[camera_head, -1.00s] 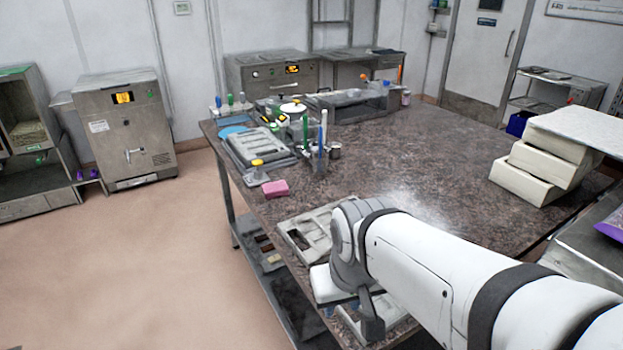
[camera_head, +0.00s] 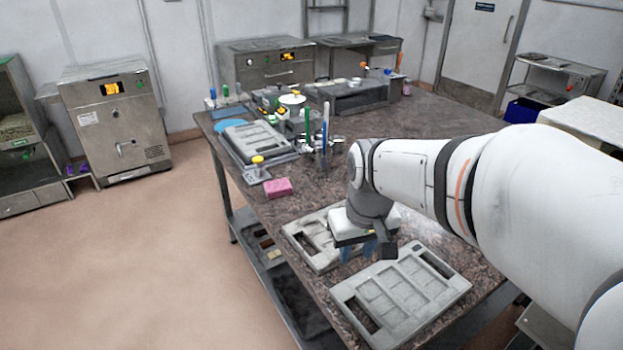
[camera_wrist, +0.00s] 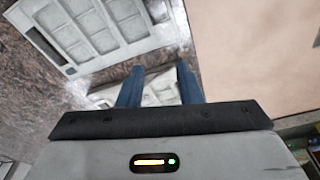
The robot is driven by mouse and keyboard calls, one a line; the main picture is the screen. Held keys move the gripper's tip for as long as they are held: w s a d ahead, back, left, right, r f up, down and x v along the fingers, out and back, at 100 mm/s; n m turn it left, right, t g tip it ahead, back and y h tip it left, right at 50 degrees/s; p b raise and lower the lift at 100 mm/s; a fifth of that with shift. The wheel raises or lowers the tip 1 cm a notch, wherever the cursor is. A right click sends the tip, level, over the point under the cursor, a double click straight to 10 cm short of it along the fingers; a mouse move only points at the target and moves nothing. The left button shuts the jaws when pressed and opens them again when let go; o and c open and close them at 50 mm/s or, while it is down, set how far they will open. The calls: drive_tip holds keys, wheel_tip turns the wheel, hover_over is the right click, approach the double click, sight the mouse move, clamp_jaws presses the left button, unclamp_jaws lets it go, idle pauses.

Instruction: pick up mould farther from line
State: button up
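Two grey moulds with rectangular recesses lie on the dark speckled table. The nearer mould (camera_head: 412,287) is at the table's front and in full view. The other mould (camera_head: 312,238) lies just behind it, partly covered by my gripper (camera_head: 358,250). My gripper points down with its blue fingers apart and appears empty above this rear mould. In the wrist view, my gripper (camera_wrist: 159,86) has a gap between its fingers, with part of a mould (camera_wrist: 160,92) showing there. Another mould (camera_wrist: 95,32) fills the upper left. Contact with either mould cannot be told.
A pink block (camera_head: 278,187), a yellow-capped bottle (camera_head: 257,163) and upright coloured tools stand behind the moulds. Another grey mould-like tray (camera_head: 258,142) lies farther back. The table (camera_head: 440,130) is clear at right. A white block (camera_head: 585,122) is at far right.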

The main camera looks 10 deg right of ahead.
drive_tip(key=w+a+f+n+g, duration=0.15)
drive_tip(key=w+a, duration=0.35)
drive_tip(key=w, duration=0.5)
drive_tip(key=n+p, duration=0.1)
drive_tip(key=n, duration=0.1)
hover_over(299, 246)
wheel_tip(299, 246, down, 4)
drive_tip(key=shift+s+f, duration=0.1)
drive_tip(key=shift+s, duration=0.05)
drive_tip(key=shift+f, duration=0.25)
wheel_tip(299, 246, down, 8)
drive_tip(key=shift+r+p, duration=0.25)
drive_tip(key=shift+p, duration=0.55)
drive_tip(key=shift+c, duration=0.5)
clamp_jaws()
